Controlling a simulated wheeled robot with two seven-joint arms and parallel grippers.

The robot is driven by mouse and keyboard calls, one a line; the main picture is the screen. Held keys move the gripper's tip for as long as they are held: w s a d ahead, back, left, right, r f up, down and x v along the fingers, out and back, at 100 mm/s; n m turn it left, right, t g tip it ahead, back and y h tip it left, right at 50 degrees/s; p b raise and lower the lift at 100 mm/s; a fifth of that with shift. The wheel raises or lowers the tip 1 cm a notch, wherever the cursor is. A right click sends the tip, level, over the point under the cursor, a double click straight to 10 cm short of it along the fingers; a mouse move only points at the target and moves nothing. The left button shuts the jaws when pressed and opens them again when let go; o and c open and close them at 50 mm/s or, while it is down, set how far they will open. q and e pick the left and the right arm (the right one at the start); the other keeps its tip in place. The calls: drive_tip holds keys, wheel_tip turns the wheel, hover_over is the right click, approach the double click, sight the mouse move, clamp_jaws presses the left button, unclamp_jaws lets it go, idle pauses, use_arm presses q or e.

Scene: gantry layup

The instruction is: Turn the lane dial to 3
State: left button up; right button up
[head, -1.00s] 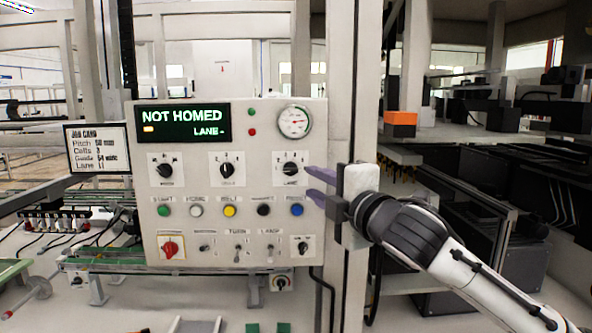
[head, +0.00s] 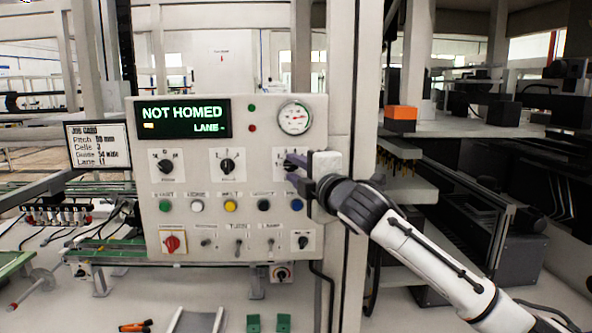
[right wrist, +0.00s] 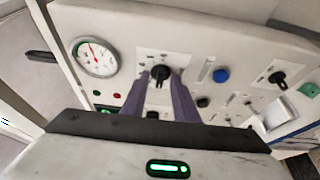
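The lane dial (right wrist: 160,72) is a black knob on a white plate, the rightmost in the upper dial row of the control panel (head: 143,225). In the head view, my right gripper (head: 289,168) partly covers its plate (head: 279,153). In the right wrist view, the two purple fingers of my right gripper (right wrist: 160,80) stand apart on either side of the knob; I cannot tell whether they touch it. The dial's setting is not readable. The panel display (head: 182,119) reads "NOT HOMED" and "LANE -". My left gripper is not in view.
Two other dials (head: 166,167) (head: 227,166) sit left of the lane dial. A row of coloured buttons, including a blue one (head: 297,204), lies just below. A gauge (head: 294,118) is above. A job card (head: 97,146) stands at left. A post (head: 345,100) rises right of the panel.

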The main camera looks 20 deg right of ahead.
clamp_jaws()
